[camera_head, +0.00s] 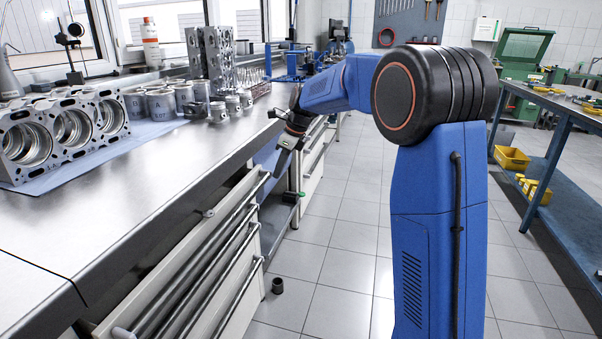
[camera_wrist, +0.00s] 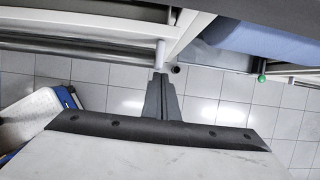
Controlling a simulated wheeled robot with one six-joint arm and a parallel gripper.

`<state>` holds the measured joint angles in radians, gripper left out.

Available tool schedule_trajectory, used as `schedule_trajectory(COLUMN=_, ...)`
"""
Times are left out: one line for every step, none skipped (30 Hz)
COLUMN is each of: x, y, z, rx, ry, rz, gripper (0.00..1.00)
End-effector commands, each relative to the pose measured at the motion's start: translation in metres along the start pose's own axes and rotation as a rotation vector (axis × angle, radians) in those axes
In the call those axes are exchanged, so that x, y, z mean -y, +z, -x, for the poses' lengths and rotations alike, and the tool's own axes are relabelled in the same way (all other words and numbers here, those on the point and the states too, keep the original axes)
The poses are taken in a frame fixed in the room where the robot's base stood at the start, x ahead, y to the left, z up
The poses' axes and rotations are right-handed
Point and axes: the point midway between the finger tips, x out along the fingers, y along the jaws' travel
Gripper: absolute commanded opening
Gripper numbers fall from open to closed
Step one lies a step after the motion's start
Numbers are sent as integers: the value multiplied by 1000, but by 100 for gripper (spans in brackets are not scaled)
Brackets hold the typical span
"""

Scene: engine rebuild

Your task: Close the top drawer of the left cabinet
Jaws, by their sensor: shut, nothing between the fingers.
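The left cabinet (camera_head: 228,313) stands under the steel workbench, with several drawers and long metal bar handles. The top drawer's handle (camera_head: 205,245) runs along the cabinet front; I cannot tell exactly how far that drawer stands out. My gripper (camera_head: 277,173) is shut and empty, pointing down beside the far end of this handle. In the wrist view, my gripper's fingertips (camera_wrist: 159,74) are together just below the pale handle end post (camera_wrist: 161,54). Whether they touch it is unclear. The handle bar (camera_wrist: 80,47) extends left from there.
A second drawer unit (camera_head: 313,170) stands beyond the cabinet. A dark cylinder (camera_head: 277,286) stands on the tiled floor. The aisle floor (camera_head: 345,235) is largely clear.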

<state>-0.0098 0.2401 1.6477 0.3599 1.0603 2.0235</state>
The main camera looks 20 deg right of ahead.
Motion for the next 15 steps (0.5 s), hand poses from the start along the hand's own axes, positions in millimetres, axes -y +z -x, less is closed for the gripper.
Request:
schedule_trajectory(x=0, y=11, z=-5, rx=0, ry=1, rz=4, gripper=0)
schedule_trajectory(x=0, y=16, z=-7, rx=0, ry=1, rz=3, gripper=0)
schedule_trajectory(x=0, y=23, z=-10, rx=-1, ry=1, rz=3, gripper=0)
schedule_trajectory(x=0, y=28, z=-11, rx=0, ry=1, rz=4, gripper=0)
schedule_trajectory(x=0, y=32, z=-13, rx=0, ry=0, rz=4, gripper=0)
schedule_trajectory(x=0, y=37, z=-16, rx=-1, ry=1, rz=2, gripper=0)
schedule_trajectory(x=0, y=41, z=-17, rx=-1, ry=1, rz=2, gripper=0)
schedule_trajectory(x=0, y=44, z=-18, rx=-1, ry=1, rz=2, gripper=0)
schedule_trajectory(x=0, y=48, z=-19, rx=0, ry=0, rz=3, gripper=0)
schedule_trajectory(x=0, y=51, z=-20, rx=0, ry=0, rz=3, gripper=0)
schedule_trajectory(x=0, y=53, z=-21, rx=0, ry=0, rz=3, gripper=0)
schedule_trajectory(x=0, y=55, z=-22, rx=-1, ry=0, rz=2, gripper=0)
schedule_trajectory(x=0, y=56, z=-23, rx=0, ry=0, rz=1, gripper=0)
schedule_trajectory(x=0, y=58, z=-23, rx=0, ry=0, rz=1, gripper=0)
schedule_trajectory(x=0, y=59, z=-24, rx=0, ry=0, rz=0, gripper=0)
